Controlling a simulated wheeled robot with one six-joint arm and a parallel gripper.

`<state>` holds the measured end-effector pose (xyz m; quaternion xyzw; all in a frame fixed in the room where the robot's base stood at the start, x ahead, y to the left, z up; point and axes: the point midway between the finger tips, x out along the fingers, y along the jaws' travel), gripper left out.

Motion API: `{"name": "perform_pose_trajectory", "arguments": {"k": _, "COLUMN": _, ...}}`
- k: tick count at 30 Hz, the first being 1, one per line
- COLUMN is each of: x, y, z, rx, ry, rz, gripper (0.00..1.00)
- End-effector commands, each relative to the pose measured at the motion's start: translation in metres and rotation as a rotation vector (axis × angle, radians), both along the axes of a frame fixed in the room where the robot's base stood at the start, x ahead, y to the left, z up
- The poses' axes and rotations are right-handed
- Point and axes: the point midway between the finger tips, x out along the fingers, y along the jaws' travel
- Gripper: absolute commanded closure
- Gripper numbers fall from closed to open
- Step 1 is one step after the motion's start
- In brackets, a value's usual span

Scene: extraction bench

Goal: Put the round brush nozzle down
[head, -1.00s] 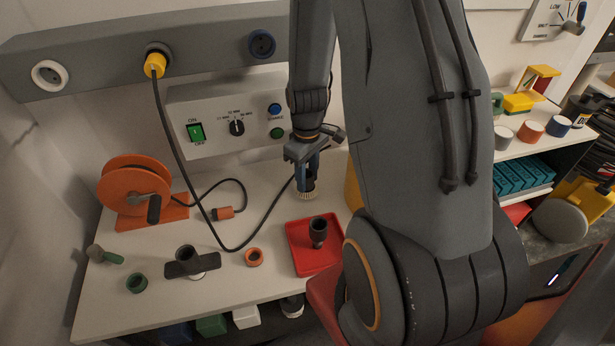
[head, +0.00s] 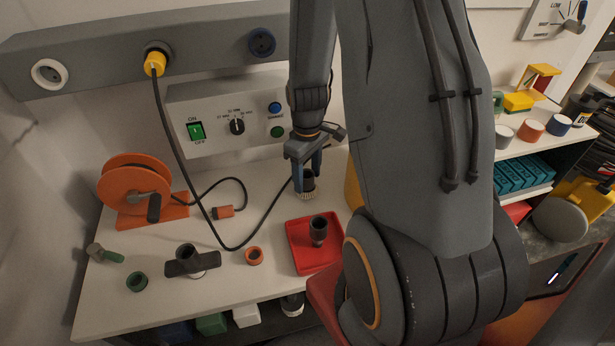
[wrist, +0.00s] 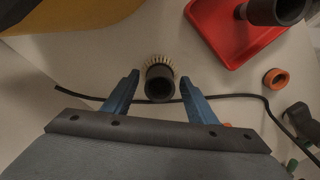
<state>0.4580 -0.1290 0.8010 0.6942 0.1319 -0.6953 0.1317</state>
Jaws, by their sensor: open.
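The round brush nozzle (head: 308,187) has a dark round neck and a ring of pale bristles. It stands upright, bristles down, on the white bench behind the red tray. In the wrist view the nozzle (wrist: 159,84) shows its open dark mouth between the two blue fingers. My gripper (head: 307,170) is open around the top of the nozzle, and in the wrist view (wrist: 160,88) there is a gap on both sides of the neck. The bristle tips' contact with the bench is hard to make out.
A red tray (head: 300,258) holding another dark nozzle (head: 318,230) is just in front. A black cable (head: 262,220) runs close by on the left. An orange ring (head: 254,257) and a dark flat nozzle (head: 192,264) lie further left. A yellow object (head: 353,188) stands close on the right.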

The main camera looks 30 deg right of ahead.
Motion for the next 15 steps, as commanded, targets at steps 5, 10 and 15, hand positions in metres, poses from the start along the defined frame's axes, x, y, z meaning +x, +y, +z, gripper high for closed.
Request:
{"name": "perform_pose_trajectory", "arguments": {"k": 5, "x": 0.002, "y": 0.000, "z": 0.023, "rx": -0.002, "ry": -0.005, "rz": 0.000, "gripper": 0.48}}
{"name": "perform_pose_trajectory", "arguments": {"k": 10, "x": 0.002, "y": 0.000, "z": 0.052, "rx": -0.002, "ry": -0.006, "rz": 0.000, "gripper": 0.48}}
{"name": "perform_pose_trajectory", "arguments": {"k": 15, "x": 0.002, "y": 0.000, "z": 0.080, "rx": -0.001, "ry": -0.005, "rz": 0.000, "gripper": 0.48}}
